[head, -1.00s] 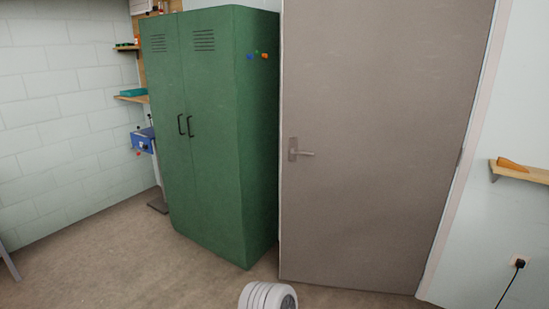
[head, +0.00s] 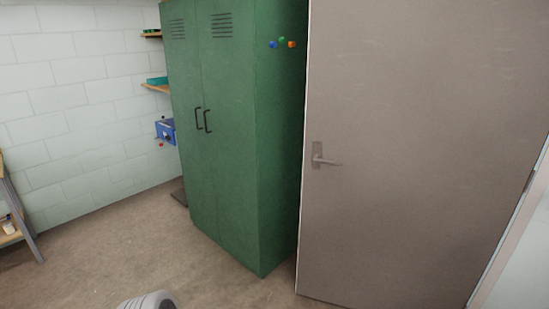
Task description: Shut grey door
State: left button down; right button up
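The grey door (head: 415,150) fills the right of the head view. It is a flat panel with a lever handle (head: 322,160) on its left side. Hinges show near its right edge, by the pale frame (head: 512,235). The door's left edge stands beside the green locker; I cannot tell exactly how far it is swung open. Neither of my grippers is in view. A white ribbed rounded part at the bottom edge appears to be mine.
A green locker (head: 225,140) with two handles stands left of the door, with small coloured magnets on its side. Shelves and a blue device (head: 166,131) are behind it. A stand (head: 14,215) is at far left. The floor (head: 100,262) in front is clear.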

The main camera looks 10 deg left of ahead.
aim_at(435, 114)
jog(key=z, duration=0.1)
jog(key=i, duration=0.9)
jog(key=z, duration=0.5)
